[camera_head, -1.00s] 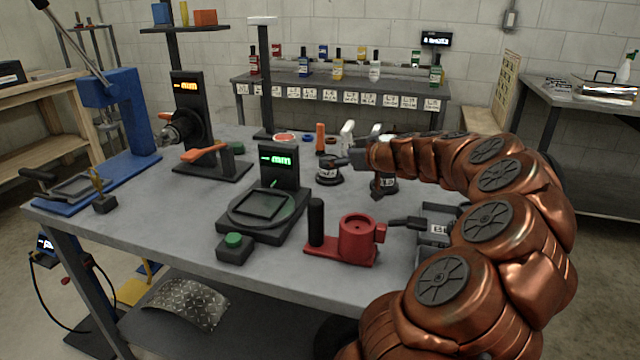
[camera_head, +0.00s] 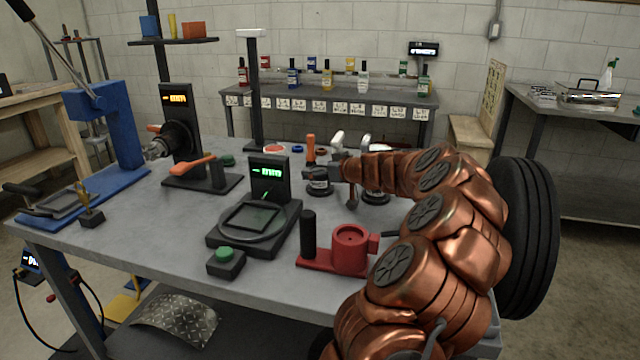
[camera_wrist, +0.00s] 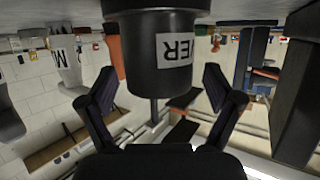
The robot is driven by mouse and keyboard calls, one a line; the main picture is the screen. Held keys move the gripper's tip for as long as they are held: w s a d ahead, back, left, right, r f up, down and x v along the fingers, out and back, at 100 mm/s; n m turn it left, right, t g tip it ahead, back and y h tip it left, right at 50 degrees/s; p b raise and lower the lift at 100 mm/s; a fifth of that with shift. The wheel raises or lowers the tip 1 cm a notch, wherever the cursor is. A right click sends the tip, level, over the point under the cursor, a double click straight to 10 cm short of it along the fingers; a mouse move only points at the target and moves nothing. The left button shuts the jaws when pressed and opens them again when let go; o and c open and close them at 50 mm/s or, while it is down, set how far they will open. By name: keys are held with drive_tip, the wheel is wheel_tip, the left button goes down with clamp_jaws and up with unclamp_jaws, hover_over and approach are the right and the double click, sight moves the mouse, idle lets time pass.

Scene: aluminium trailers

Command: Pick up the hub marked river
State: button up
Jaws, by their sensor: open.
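The black hub (camera_wrist: 160,75) has a white label, of which "VER" shows in the wrist view. It is upside down there and sits between my gripper's two fingers. My gripper (camera_wrist: 158,85) is open, with one finger on each side of the hub and a visible gap to each. In the head view this hub (camera_head: 319,188) stands upright on the grey table, and my gripper (camera_head: 336,172) is beside it at its right. A second dark hub (camera_head: 376,197) stands to its right, partly hidden by my arm.
An orange-topped tool (camera_head: 310,148) stands just behind the hub. A red fixture (camera_head: 350,252) and a black scale (camera_head: 255,232) stand nearer the front. A blue press (camera_head: 115,135) stands at the left. A black tyre (camera_head: 535,240) is right of my arm.

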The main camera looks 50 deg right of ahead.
clamp_jaws()
idle(0.8)
